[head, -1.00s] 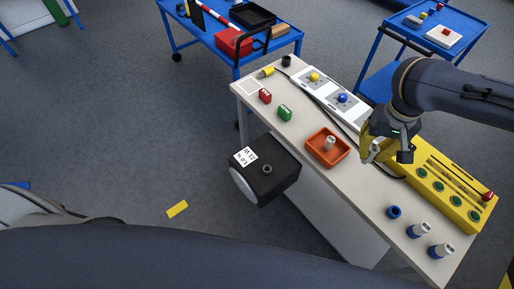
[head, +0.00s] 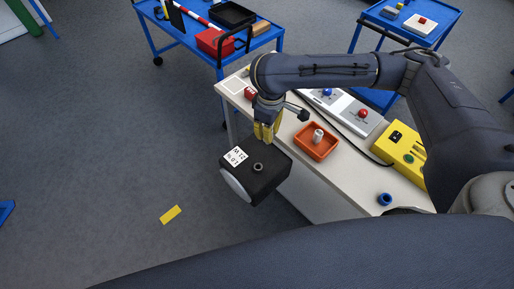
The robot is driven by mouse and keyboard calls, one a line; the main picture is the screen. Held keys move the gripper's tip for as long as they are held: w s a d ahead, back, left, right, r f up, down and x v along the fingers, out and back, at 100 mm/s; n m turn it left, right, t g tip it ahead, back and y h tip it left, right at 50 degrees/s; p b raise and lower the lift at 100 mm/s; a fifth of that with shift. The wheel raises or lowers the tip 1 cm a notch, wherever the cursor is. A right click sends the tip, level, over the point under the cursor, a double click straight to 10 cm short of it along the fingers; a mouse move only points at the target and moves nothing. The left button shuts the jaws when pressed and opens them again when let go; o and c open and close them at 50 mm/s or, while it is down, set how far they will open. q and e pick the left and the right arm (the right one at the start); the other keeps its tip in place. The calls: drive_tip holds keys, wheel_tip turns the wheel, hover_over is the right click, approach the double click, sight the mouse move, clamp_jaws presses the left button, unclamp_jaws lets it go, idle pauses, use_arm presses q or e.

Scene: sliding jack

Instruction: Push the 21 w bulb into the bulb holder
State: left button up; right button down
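A black box-shaped housing (head: 270,182) with a white label (head: 236,157) hangs at the table's left edge. The label's print is too small to read surely. A round socket-like part (head: 257,167) sits on its top face; I take it as the bulb holder. A small grey-white cylinder (head: 318,136), possibly the bulb, stands in the orange tray (head: 322,153). My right gripper (head: 266,138) points down with yellow fingers, just beyond the housing's far edge and left of the tray. Its fingers look close together, but whether they hold anything cannot be told. My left gripper is out of view.
The white table (head: 345,184) also holds a red block (head: 250,93), a white button panel (head: 350,113), a yellow button box (head: 397,142) and a blue ring (head: 384,199). Blue carts stand behind. My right arm spans above the table.

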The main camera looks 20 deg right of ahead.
drive_tip(key=a+f+n, duration=0.3)
drive_tip(key=f+n, duration=0.5)
idle(0.4)
drive_tip(key=shift+f, duration=2.9)
drive_tip(key=shift+f, duration=1.55)
drive_tip(key=shift+r, duration=0.25)
drive_tip(key=shift+r, duration=1)
